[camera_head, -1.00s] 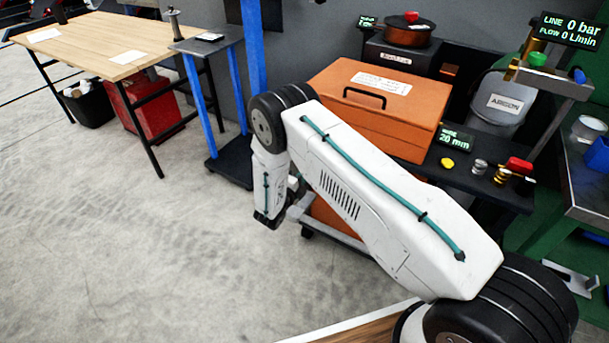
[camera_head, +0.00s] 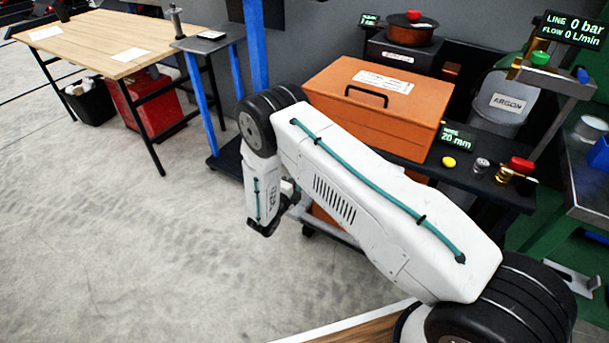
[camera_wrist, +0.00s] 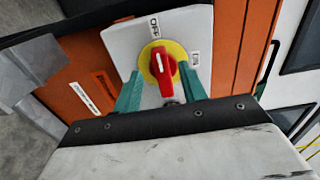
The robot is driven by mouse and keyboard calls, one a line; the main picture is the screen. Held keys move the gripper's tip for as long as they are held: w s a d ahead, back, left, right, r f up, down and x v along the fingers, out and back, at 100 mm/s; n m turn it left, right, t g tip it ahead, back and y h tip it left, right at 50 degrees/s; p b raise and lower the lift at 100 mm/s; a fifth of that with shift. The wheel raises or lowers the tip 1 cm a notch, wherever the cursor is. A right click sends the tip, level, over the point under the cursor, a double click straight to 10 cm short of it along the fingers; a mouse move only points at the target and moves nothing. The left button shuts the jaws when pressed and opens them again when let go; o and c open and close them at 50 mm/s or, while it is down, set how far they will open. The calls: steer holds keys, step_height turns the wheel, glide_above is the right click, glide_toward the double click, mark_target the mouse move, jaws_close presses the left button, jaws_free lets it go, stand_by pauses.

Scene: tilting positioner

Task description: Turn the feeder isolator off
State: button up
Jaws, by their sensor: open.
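The feeder isolator shows in the wrist view as a red rotary handle (camera_wrist: 163,72) on a yellow disc, on a pale grey plate (camera_wrist: 125,40). The plate reads OFF at the top and ON at the right. The handle's white-marked end points up toward OFF. My gripper (camera_wrist: 159,73) is open, with one teal finger on each side of the handle. The right finger is close to the handle; I cannot tell whether it touches. In the head view the isolator is hidden, and my gripper's fingers cannot be made out.
An orange box (camera_head: 417,112) stands behind my arm. Right of it, a dark shelf holds a yellow button (camera_head: 449,162) and small fittings. A wooden table (camera_head: 95,43) stands at the far left. The floor (camera_head: 110,230) left of my arm is clear.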

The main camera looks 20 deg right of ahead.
steer(key=shift+v, duration=2.1)
steer(key=s+d+m+g+h, duration=0.1)
steer(key=s+d+m+g, duration=0.3)
steer(key=s+m, duration=0.3)
steer(key=s+d+r+m+g+y, duration=0.1)
steer(key=s+d+r+m+g, duration=0.1)
steer(key=s+r+m+g, duration=0.3)
steer(key=s+d+r+m+g, duration=0.2)
steer(key=r+m, duration=0.6)
steer(key=s+d+r+m+g+y, duration=0.1)
steer(key=s+d+r+m+g, duration=0.1)
steer(key=s+r+m+g, duration=0.3)
steer(key=s+r+m+t+y, duration=0.5)
steer(key=s+r+m+y, duration=0.7)
steer(key=s+r+m, duration=0.7)
steer(key=shift+s+d+r+m, duration=0.25)
steer(key=shift+s+r, duration=1.5)
steer(key=shift+r, duration=1.8)
